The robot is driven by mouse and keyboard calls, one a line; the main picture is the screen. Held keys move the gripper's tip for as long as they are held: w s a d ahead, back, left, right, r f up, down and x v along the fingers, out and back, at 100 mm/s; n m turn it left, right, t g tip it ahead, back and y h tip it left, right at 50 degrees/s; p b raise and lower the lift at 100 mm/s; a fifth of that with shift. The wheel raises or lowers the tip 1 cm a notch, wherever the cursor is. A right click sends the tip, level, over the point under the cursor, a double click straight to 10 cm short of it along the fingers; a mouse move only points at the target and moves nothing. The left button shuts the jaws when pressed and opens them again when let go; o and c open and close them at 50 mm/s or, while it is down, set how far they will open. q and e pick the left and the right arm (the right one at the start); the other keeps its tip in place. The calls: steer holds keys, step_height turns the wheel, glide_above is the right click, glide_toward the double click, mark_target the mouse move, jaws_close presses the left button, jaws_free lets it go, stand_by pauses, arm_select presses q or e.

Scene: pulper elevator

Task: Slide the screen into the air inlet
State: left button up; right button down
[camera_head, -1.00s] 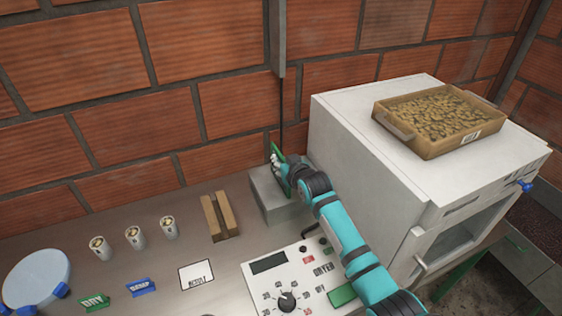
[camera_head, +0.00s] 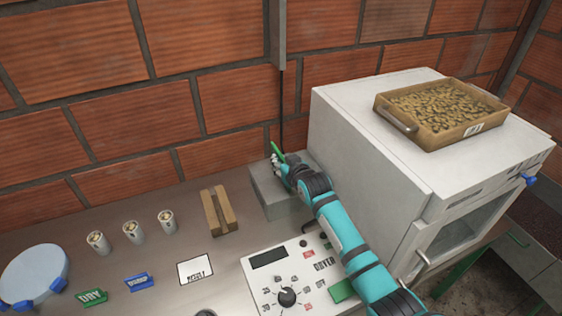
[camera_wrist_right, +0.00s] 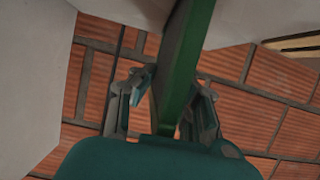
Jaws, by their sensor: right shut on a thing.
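The screen (camera_head: 277,152) is a green-framed panel held by my right gripper (camera_head: 283,170). It also shows in the right wrist view (camera_wrist_right: 183,62), where its green edge stands between the two fingers of my right gripper (camera_wrist_right: 165,112). The grey metal box (camera_head: 268,192), which looks like the air inlet, stands on the bench below and around the screen. The gripper is at the box's top. The gripper hides part of the box and the screen's lower part, so I cannot tell how deep the screen sits. My left gripper is not in view.
A white dryer cabinet (camera_head: 370,150) stands close to the right of the box, with a brown tray (camera_head: 452,140) of pieces on top. A slotted wooden block (camera_head: 217,212) stands to the left. The control panel (camera_head: 300,280) lies in front. The brick wall (camera_head: 180,100) is behind.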

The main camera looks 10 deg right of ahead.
steer(key=shift+f+b, duration=1.15)
steer(key=shift+f, duration=0.6)
steer(key=c, duration=1.3)
jaws_free()
steer(key=shift+s, duration=0.1)
steer(key=v, duration=1.2)
